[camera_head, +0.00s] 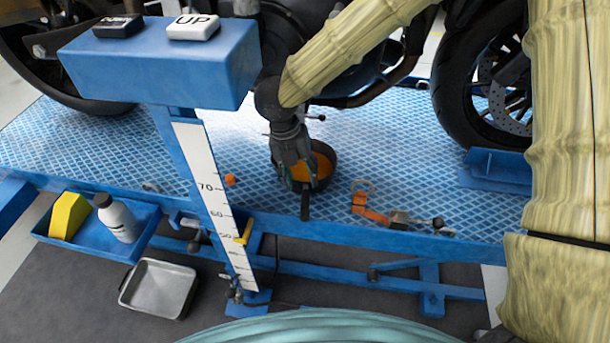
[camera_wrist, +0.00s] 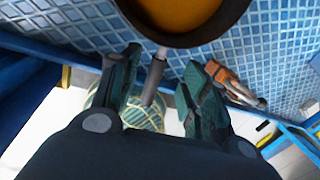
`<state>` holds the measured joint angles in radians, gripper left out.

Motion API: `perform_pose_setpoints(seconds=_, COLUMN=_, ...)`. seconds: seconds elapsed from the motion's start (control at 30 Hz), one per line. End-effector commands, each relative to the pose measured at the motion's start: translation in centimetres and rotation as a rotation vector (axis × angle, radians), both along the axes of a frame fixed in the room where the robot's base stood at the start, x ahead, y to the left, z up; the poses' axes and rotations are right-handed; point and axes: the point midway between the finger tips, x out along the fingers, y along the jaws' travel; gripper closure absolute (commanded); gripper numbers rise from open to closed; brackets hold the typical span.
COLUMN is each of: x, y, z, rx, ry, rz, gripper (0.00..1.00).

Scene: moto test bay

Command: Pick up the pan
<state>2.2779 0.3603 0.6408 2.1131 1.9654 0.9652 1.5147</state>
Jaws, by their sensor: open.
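The pan (camera_head: 333,158) is round and dark, with orange inside and a straight dark handle (camera_head: 305,207). It rests on the blue lift platform (camera_head: 400,180) below the motorcycle, its handle toward the platform's front edge. My gripper (camera_head: 298,185) points down over the pan's near left side and hides part of it. In the wrist view the pan (camera_wrist: 205,38) is cut off at the top. Its handle (camera_wrist: 155,75) shows between the fingers of my open gripper (camera_wrist: 162,62). I cannot tell whether a finger touches the handle.
An orange-and-grey tool (camera_head: 372,211) lies right of the pan, and a small orange piece (camera_head: 230,180) lies left. The blue control post (camera_head: 175,150) with its white scale stands left of my arm. A metal tray (camera_head: 160,288) sits on the floor. Motorcycle wheels flank the platform.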

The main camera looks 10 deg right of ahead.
Motion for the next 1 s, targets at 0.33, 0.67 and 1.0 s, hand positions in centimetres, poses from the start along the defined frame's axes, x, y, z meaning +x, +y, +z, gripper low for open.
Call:
perform_pose_setpoints(seconds=0.33, x=-0.2, y=-0.4, z=-2.8, rx=0.000, ry=0.001, rz=0.003, gripper=0.55)
perform_pose_setpoints(seconds=0.67, x=-0.6, y=-1.0, z=-6.7, rx=0.000, ry=0.001, rz=0.005, gripper=0.55)
perform_pose_setpoints(seconds=1.0, x=-0.6, y=-1.1, z=-6.8, rx=0.000, ry=0.000, rz=0.005, gripper=0.68)
